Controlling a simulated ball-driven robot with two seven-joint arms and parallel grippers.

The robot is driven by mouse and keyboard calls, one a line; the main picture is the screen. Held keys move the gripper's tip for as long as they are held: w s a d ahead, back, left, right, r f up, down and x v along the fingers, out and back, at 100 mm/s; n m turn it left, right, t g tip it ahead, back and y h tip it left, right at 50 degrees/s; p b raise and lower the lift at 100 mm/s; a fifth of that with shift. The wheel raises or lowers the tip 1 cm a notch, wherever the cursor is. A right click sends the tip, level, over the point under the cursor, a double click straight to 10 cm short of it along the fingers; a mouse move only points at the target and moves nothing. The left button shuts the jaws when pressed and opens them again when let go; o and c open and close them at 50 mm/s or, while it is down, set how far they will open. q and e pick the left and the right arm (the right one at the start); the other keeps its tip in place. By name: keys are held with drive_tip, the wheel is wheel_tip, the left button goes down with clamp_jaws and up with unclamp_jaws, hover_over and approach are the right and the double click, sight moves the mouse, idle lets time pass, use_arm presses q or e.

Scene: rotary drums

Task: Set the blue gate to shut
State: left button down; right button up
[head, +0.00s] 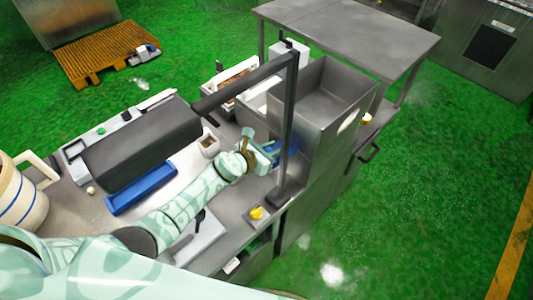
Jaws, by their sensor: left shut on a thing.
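A small patch of blue (293,146), which looks like the blue gate, shows beside the dark upright post at the front of the steel bin. Most of it is hidden behind the post and my gripper, so I cannot tell its position. My left gripper (270,154) is at the end of the pale green arm that comes in from the left. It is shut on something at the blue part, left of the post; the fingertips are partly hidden. My right gripper is not in view.
A dark drum (142,143) lies on the steel bench, with a blue tray (142,189) in front. The dark post (288,120) carries an overhead arm. A steel bin (335,95) stands right of it. A yellow knob (256,213) sits near the bench edge. Green floor at right is clear.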

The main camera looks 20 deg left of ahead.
use_arm(q)
drive_tip(key=c, duration=1.2)
unclamp_jaws()
drive_tip(key=shift+w, duration=0.1)
drive_tip(key=shift+w+d, duration=0.1)
drive_tip(key=p+v, duration=0.3)
drive_tip(key=v, duration=0.4)
drive_tip(key=shift+r+p, duration=0.25)
drive_tip(key=shift+p, duration=0.1)
drive_tip(key=p+v, duration=0.1)
drive_tip(key=v, duration=0.8)
drive_tip(key=shift+f+p, duration=0.3)
drive_tip(key=shift+p, duration=0.05)
